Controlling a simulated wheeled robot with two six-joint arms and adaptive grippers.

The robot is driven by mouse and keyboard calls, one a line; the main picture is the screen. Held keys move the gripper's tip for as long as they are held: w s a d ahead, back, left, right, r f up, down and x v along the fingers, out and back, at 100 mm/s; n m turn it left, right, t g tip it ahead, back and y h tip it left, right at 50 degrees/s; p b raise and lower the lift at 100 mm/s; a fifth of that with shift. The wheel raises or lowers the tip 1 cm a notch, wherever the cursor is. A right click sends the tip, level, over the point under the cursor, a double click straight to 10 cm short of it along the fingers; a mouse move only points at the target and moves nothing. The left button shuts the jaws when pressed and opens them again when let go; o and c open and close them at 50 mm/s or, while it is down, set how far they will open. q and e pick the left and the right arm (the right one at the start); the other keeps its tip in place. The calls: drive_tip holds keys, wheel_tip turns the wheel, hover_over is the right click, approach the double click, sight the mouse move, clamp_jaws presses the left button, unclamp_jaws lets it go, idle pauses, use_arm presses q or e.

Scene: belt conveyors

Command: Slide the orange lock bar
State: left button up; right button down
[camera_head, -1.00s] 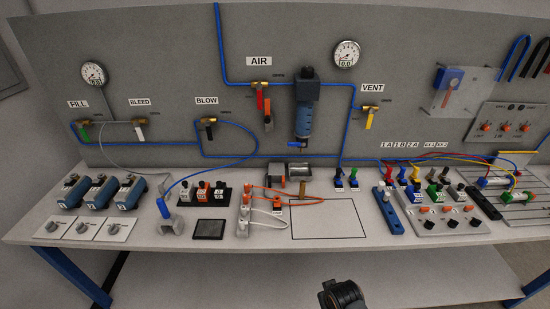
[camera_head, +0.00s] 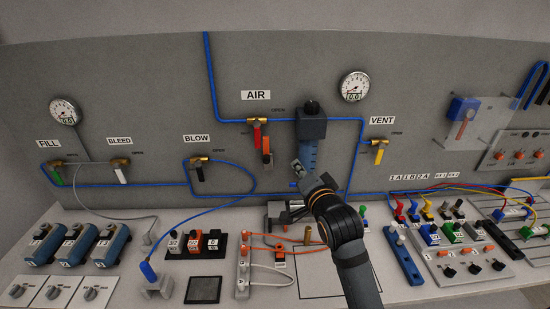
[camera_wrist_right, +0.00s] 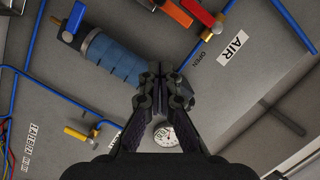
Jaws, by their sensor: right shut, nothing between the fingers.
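A small orange bar (camera_head: 267,144), which looks like the lock bar, stands on the grey panel beside the red handle (camera_head: 257,134) of the AIR valve. In the right wrist view the orange bar (camera_wrist_right: 168,11) is cut by the top edge, next to the red handle (camera_wrist_right: 197,11). My right gripper (camera_head: 297,166) is in front of the blue filter cylinder (camera_head: 308,155), right of and below the orange bar. In the wrist view its fingers (camera_wrist_right: 157,72) are together and empty, apart from the bar. My left gripper is out of view.
A blue air pipe (camera_head: 230,119) runs along the panel to the AIR valve. The yellow VENT handle (camera_head: 379,156) is to the right. Below, the bench holds blue cylinders (camera_head: 78,244), connector blocks and loose tubes. The panel above AIR is clear.

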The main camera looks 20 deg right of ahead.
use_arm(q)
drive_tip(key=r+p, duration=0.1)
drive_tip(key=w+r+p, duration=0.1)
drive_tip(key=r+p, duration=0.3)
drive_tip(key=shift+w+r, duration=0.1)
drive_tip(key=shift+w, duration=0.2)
use_arm(e)
drive_tip(key=w+a+f, duration=0.1)
drive_tip(key=w+f, duration=0.1)
drive_tip(key=w, duration=0.3)
drive_tip(key=w+a+f, duration=0.1)
drive_tip(key=w+f, duration=0.1)
drive_tip(key=w, duration=0.4)
drive_tip(key=shift+w+a, duration=0.15)
drive_tip(key=shift+a, duration=0.1)
drive_tip(key=shift+d, duration=0.1)
wheel_tip(320, 180, down, 7)
drive_tip(key=b, duration=0.4)
drive_tip(key=shift+r, duration=0.1)
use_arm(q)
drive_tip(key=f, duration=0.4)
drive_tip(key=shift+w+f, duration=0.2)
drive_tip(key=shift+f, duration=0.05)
use_arm(e)
drive_tip(key=shift+r, duration=0.1)
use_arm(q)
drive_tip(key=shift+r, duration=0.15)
use_arm(e)
drive_tip(key=shift+r, duration=0.15)
